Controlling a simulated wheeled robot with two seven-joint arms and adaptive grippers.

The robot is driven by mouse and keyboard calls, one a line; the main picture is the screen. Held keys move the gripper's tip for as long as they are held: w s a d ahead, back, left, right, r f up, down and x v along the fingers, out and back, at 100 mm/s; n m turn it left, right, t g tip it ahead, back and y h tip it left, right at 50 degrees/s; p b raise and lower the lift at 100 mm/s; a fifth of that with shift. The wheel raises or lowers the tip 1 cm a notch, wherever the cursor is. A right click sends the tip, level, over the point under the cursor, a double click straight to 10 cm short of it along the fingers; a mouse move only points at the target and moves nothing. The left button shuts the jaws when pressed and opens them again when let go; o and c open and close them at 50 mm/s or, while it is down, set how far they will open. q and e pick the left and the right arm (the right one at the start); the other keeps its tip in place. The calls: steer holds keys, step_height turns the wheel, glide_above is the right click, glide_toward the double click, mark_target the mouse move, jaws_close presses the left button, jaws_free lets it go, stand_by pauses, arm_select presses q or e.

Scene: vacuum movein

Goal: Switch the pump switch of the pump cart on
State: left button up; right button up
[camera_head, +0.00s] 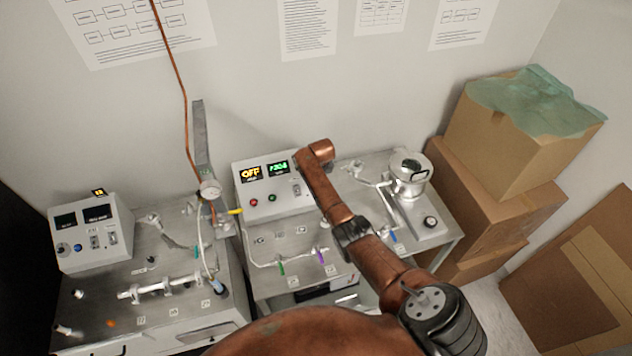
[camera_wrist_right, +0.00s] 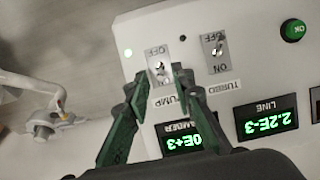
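The pump cart's control box (camera_head: 245,205) stands in the middle of the head view, with an orange "OFF" display and a green display. In the right wrist view its panel shows upside down. The pump switch (camera_wrist_right: 160,68) is a small toggle on a light plate labelled "OFF", above the word "PUMP". Its other end label is hidden, and I cannot tell the lever's position. My right gripper (camera_wrist_right: 161,76) is open, its two dark green fingertips on either side of the switch plate, with a gap between them. In the head view my right arm hides the switch and gripper. My left gripper is not in view.
The turbo switch (camera_wrist_right: 216,52) and green OK button (camera_wrist_right: 293,30) are beside the pump switch. A pale green light (camera_wrist_right: 127,53) is on the panel. Another control box (camera_head: 95,250) stands left. Cardboard boxes (camera_head: 490,195) stand right. A metal chamber (camera_head: 410,182) is on the cart.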

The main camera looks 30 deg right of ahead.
steer(key=shift+r, duration=0.1)
steer(key=v, duration=1.1)
steer(key=shift+s+r, duration=0.25)
steer(key=shift+r, duration=0.15)
